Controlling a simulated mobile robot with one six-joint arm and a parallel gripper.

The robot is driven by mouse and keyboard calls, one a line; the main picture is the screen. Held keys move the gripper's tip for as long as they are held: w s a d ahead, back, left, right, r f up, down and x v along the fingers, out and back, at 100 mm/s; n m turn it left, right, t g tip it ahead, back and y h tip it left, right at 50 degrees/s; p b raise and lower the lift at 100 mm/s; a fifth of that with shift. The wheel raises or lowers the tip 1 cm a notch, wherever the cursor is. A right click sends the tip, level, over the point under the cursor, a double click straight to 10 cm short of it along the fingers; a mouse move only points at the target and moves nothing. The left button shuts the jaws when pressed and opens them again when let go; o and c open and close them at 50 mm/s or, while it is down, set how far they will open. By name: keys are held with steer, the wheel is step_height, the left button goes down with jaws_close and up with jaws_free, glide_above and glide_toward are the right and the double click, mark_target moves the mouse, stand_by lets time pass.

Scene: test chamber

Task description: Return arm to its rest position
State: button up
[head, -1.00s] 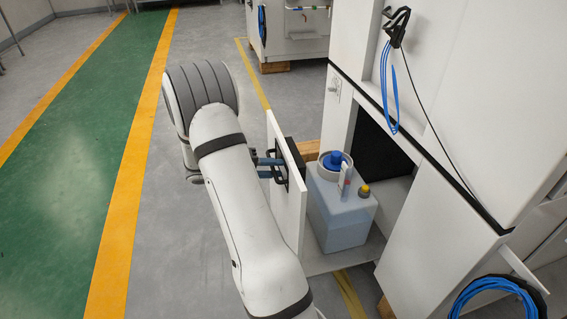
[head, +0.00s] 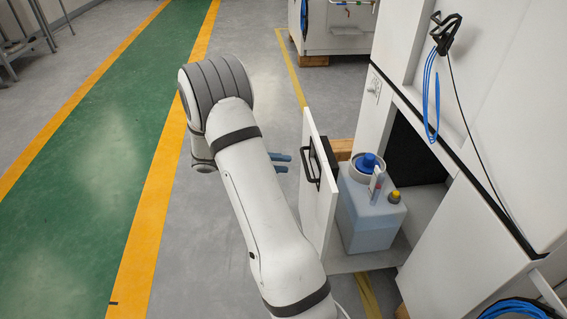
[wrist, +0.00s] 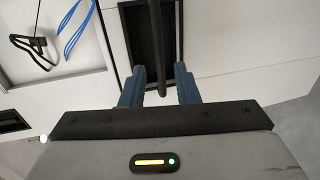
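My gripper (head: 281,163) shows in the head view as two blue fingers left of the drawer's black handle (head: 311,166), with a gap between fingertips and handle. In the wrist view the two blue fingers (wrist: 159,88) are spread apart, with the dark handle bar (wrist: 157,45) between and ahead of them. Nothing is held. My arm is stretched forward, and most of the gripper body is hidden behind it in the head view. The white drawer (head: 319,190) is pulled out from the cabinet.
A bluish canister (head: 368,222) with a blue cap stands in the open drawer. The white cabinet (head: 430,225) rises at right, with blue cable (head: 431,95) hanging from a black hook. Open grey floor and a green lane (head: 90,190) lie to the left.

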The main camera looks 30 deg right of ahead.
steer(key=shift+r, duration=0.1)
steer(key=s+a+r+n+t+y+p, duration=0.1)
steer(key=s+a+r+t+y+p, duration=0.2)
steer(key=s+a+r+p, duration=0.3)
steer(key=s+a+r+n+t+y+p, duration=0.2)
steer(key=s+a+r+y+p, duration=0.4)
steer(key=r+p, duration=0.8)
steer(key=s+a+r+n+t+y+p, duration=0.2)
steer(key=a+r+p, duration=0.7)
steer(key=r, duration=1.2)
steer(key=s+a+t+y, duration=0.1)
steer(key=s+t+y, duration=0.1)
steer(key=s+t, duration=0.1)
steer(key=shift+s+y+p, duration=0.4)
steer(key=shift+s, duration=0.2)
